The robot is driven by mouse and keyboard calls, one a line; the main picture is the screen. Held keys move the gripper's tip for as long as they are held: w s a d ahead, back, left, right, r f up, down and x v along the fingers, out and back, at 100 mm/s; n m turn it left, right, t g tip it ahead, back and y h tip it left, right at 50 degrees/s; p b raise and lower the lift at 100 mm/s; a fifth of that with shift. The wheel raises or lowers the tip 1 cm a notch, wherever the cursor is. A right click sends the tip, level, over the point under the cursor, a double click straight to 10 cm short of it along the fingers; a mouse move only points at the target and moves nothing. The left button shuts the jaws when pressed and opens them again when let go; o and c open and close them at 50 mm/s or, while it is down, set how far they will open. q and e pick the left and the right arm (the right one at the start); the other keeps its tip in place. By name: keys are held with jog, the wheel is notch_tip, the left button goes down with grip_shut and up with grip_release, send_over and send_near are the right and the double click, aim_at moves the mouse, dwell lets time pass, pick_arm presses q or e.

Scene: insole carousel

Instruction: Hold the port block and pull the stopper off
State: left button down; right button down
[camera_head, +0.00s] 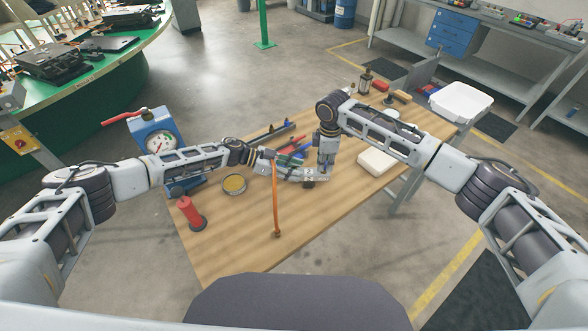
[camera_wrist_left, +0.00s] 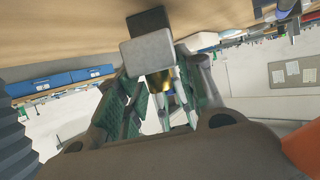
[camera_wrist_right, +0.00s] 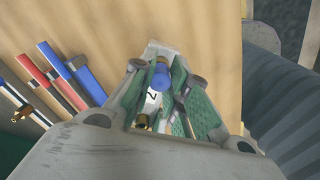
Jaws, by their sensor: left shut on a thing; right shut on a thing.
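The port block (camera_head: 312,173) is a small light grey block low over the middle of the table. My left gripper (camera_head: 297,174) reaches it from the left and is shut on it. In the left wrist view the grey block (camera_wrist_left: 147,50) sits at the fingertips, with a brass fitting (camera_wrist_left: 158,82) between the fingers. My right gripper (camera_head: 325,168) points down from above. In the right wrist view it is shut around the blue stopper (camera_wrist_right: 163,82), beside a white tag marked 2 (camera_wrist_right: 151,103). The block's pale edge shows beyond the fingertips. Whether the stopper is seated is hidden.
An orange strip (camera_head: 276,205) stands in front of my left gripper. A red cylinder (camera_head: 190,210), a round tin (camera_head: 234,184) and a gauge box (camera_head: 155,135) are left. Coloured bars (camera_head: 290,150) lie behind; a cream box (camera_head: 376,162) is right. The front right table is clear.

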jog(key=shift+r, duration=3.1)
dwell(0.6)
notch_tip(320, 180, up, 7)
dwell(1.2)
pick_arm(q)
jog(key=c, duration=0.9)
grip_release()
jog(key=shift+o, duration=0.2)
jog(key=shift+a, duration=0.15)
pick_arm(e)
jog(key=shift+f, duration=0.1)
pick_arm(q)
jog(key=v, duration=0.7)
jog(key=shift+a, duration=0.1)
jog(key=shift+r, duration=0.2)
pick_arm(e)
jog(key=shift+s, duration=0.1)
